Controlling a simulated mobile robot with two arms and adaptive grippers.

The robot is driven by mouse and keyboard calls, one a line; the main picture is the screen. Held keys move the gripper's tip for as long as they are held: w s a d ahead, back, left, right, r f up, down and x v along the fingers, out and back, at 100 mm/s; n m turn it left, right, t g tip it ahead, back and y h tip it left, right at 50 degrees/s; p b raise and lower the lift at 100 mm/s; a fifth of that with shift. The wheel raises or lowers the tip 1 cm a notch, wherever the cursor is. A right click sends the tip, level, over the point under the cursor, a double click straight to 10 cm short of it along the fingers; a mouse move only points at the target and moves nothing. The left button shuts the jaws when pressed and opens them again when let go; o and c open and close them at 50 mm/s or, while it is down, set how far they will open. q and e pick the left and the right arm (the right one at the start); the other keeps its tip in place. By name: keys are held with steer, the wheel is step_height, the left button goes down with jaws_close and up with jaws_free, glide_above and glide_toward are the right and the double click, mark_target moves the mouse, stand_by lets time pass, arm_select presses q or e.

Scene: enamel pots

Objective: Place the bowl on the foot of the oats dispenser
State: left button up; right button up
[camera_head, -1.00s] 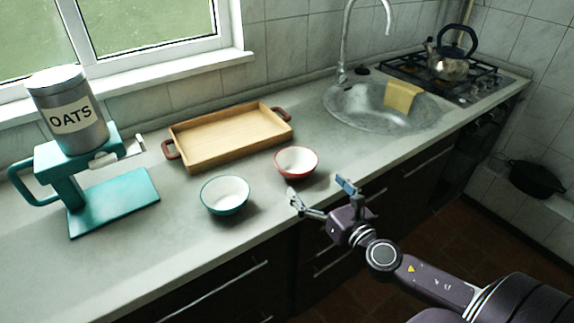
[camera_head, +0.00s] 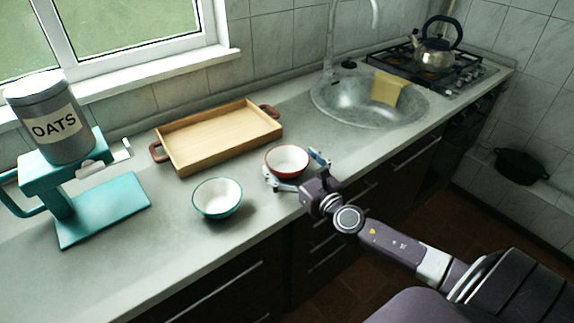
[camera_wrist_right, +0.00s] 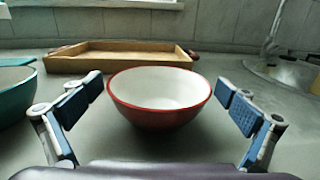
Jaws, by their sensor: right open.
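The red bowl (camera_head: 287,161) with a white inside stands upright on the counter. My right gripper (camera_head: 296,172) is open, with its fingers on either side of this bowl. In the right wrist view the red bowl (camera_wrist_right: 159,97) sits between the open finger pads (camera_wrist_right: 160,108), with gaps on both sides. A teal bowl (camera_head: 217,198) with a white inside stands to its left, upright on the counter. The oats dispenser (camera_head: 57,118) stands at the far left, a grey OATS canister on a teal frame. Its flat teal foot (camera_head: 104,208) is bare. My left gripper is out of view.
A wooden tray (camera_head: 218,137) with brown handles lies behind the bowls. The sink (camera_head: 368,107) with a yellow cloth (camera_head: 388,88) is at the right, and a kettle (camera_head: 437,50) stands on the stove beyond. The counter between teal bowl and foot is clear.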

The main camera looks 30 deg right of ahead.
steer(key=shift+w, duration=0.5)
steer(key=shift+c, duration=0.4)
steer(key=c, duration=1.2)
